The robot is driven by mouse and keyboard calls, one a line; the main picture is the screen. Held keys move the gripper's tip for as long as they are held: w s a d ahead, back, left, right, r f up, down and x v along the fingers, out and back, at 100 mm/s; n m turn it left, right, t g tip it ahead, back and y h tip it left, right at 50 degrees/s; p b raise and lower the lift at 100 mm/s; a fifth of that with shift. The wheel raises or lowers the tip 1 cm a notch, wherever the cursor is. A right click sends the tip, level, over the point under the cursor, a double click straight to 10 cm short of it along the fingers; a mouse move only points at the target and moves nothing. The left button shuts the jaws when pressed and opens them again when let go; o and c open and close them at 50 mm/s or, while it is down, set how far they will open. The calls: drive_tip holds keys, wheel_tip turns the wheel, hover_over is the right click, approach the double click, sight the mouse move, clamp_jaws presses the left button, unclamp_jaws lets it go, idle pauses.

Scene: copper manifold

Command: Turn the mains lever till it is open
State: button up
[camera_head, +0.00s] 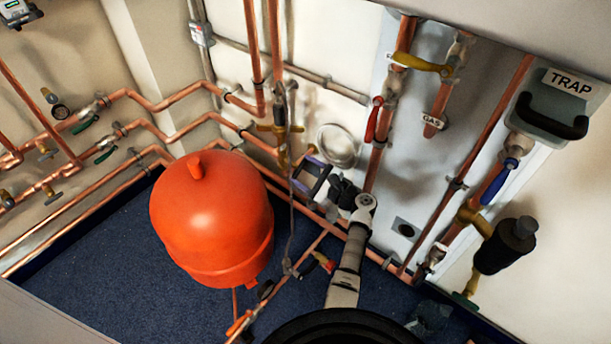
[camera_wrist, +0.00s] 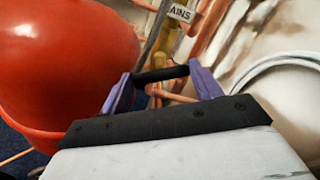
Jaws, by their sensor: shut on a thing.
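My gripper (camera_head: 306,174) reaches in from the lower right towards the pipes right of the red tank. In the wrist view its two purple fingers (camera_wrist: 162,73) stand apart with a black bar (camera_wrist: 172,72) between their tips. I take this bar to be the grip of the mains lever, and the gripper is shut on it. A brass-coloured valve body (camera_wrist: 170,45) with a tag ending in "AINS" (camera_wrist: 180,12) is just beyond the bar. How the bar joins the valve is not clear, nor is the lever's exact angle.
The red tank (camera_head: 210,215) stands close on the left of my gripper. Copper pipes, a red lever (camera_head: 373,119), a yellow lever (camera_head: 420,63) and a blue lever (camera_head: 496,180) are to the right.

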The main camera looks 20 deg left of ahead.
drive_tip(key=shift+f+n+b, duration=0.15)
drive_tip(key=shift+n+b, duration=1.3)
drive_tip(key=shift+n, duration=0.55)
drive_tip(key=o, duration=1)
drive_tip(key=shift+s+d, duration=0.1)
drive_tip(key=shift+d, duration=0.05)
drive_tip(key=p+v, duration=0.3)
drive_tip(key=v, duration=1)
drive_tip(key=shift+s+d, duration=0.1)
drive_tip(key=shift+d, duration=0.2)
